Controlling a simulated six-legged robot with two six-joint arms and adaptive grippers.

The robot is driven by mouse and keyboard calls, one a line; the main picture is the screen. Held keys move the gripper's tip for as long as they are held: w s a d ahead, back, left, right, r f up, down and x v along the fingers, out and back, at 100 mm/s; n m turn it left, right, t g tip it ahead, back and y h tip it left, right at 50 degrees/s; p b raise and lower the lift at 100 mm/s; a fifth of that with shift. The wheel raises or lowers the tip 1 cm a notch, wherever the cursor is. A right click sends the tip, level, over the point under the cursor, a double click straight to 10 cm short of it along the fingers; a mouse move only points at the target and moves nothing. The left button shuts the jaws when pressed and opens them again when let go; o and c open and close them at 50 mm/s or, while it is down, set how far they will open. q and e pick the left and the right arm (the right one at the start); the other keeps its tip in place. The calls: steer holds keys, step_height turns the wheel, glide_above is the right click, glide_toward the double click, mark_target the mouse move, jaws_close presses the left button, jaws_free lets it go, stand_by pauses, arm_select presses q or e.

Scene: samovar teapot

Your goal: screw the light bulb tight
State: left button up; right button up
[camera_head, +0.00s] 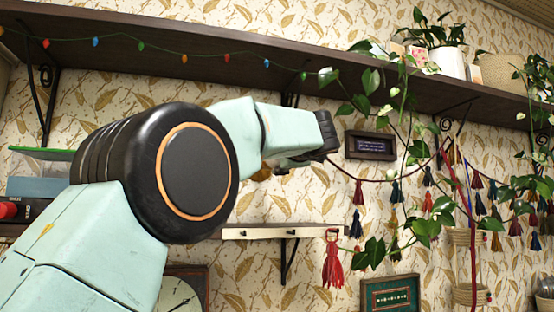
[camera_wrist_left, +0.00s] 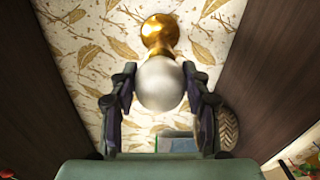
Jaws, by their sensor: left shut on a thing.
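A round white light bulb (camera_wrist_left: 160,85) sits in a golden wall socket (camera_wrist_left: 160,35) in the left wrist view. My left gripper (camera_wrist_left: 159,96) has one dark finger on each side of the bulb and is shut on it. The bulb is lined up with the socket; its threads are hidden, so I cannot tell how deep it sits. In the head view my left arm covers the bulb, and only a bit of brass (camera_head: 262,173) shows below the arm. My right gripper is in neither view.
A long dark shelf (camera_head: 225,67) with coloured string lights runs above my arm. A small peg rail (camera_head: 280,231) with a red tassel (camera_head: 332,262) is below. Trailing plants (camera_head: 400,100) and a tassel garland hang at the right. A small dark sign (camera_head: 370,146) is right of my wrist.

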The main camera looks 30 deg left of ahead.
arm_select(q)
steer(key=m, duration=0.5)
steer(key=shift+w+f+m, duration=0.1)
steer(key=shift+f+m, duration=0.2)
steer(key=shift+f, duration=0.1)
steer(key=shift+f+m, duration=0.15)
steer(key=shift+m, duration=1.95)
steer(key=o, duration=1.2)
steer(key=shift+s+d+r, duration=0.15)
steer(key=shift+s+r, duration=0.05)
steer(key=shift+r, duration=0.1)
steer(key=shift+c, duration=0.2)
steer(key=v, duration=1.2)
